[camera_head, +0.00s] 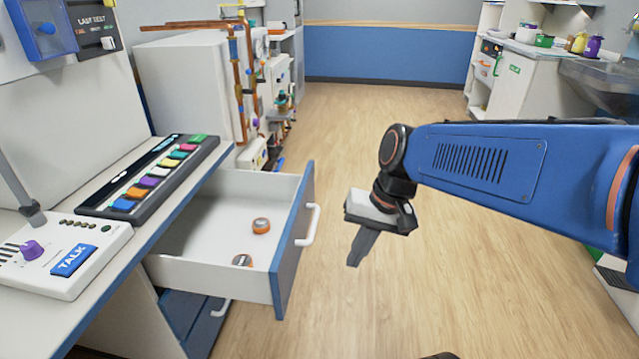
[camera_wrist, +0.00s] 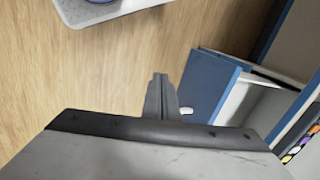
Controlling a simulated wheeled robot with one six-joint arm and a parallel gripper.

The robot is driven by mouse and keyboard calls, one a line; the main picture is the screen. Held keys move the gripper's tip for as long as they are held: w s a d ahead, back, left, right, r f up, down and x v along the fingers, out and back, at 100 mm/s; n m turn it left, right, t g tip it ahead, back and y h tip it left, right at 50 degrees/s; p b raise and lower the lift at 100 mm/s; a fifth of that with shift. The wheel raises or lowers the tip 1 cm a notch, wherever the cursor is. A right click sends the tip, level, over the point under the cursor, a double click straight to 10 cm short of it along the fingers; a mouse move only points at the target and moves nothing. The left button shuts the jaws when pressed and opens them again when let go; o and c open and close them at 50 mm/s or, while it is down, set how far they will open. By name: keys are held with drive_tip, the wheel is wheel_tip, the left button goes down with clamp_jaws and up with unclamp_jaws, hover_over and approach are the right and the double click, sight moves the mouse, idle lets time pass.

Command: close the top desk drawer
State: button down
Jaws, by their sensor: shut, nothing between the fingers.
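The top desk drawer (camera_head: 215,275) is pulled far out from under the desk (camera_head: 110,278). It has a blue front with a white handle (camera_head: 309,225) on its outer face. Two small orange-and-grey round items (camera_head: 261,226) lie inside it. My gripper (camera_head: 356,262) is shut and empty, pointing down to the right of the drawer front, apart from the handle. In the wrist view my shut fingers (camera_wrist: 160,82) show beside the blue drawer front (camera_wrist: 208,88), with a bit of the white handle (camera_wrist: 186,111) by them.
A lower blue drawer (camera_head: 190,318) with a white handle sits below. On the desk are a colored-key panel (camera_head: 155,178) and a white TALK box (camera_head: 62,255). Copper pipes (camera_head: 240,80) stand behind the drawer. The wooden floor (camera_head: 340,130) around my gripper is clear.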

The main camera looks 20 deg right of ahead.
drive_tip(key=w+m+g+y, duration=0.1)
drive_tip(key=w+m+y, duration=0.35)
drive_tip(key=w, duration=0.25)
drive_tip(key=m+t+y, duration=0.8)
drive_tip(key=m+t, duration=0.1)
drive_tip(key=m, duration=0.6)
approach(309, 179)
drive_tip(key=x, duration=0.6)
drive_tip(key=shift+w+f, duration=0.15)
drive_tip(key=shift+w, duration=0.25)
drive_tip(key=f+x, duration=0.1)
drive_tip(key=x, duration=3.3)
drive_tip(key=shift+a+r, duration=0.15)
drive_tip(key=shift+a, duration=0.25)
drive_tip(key=shift+r, duration=0.1)
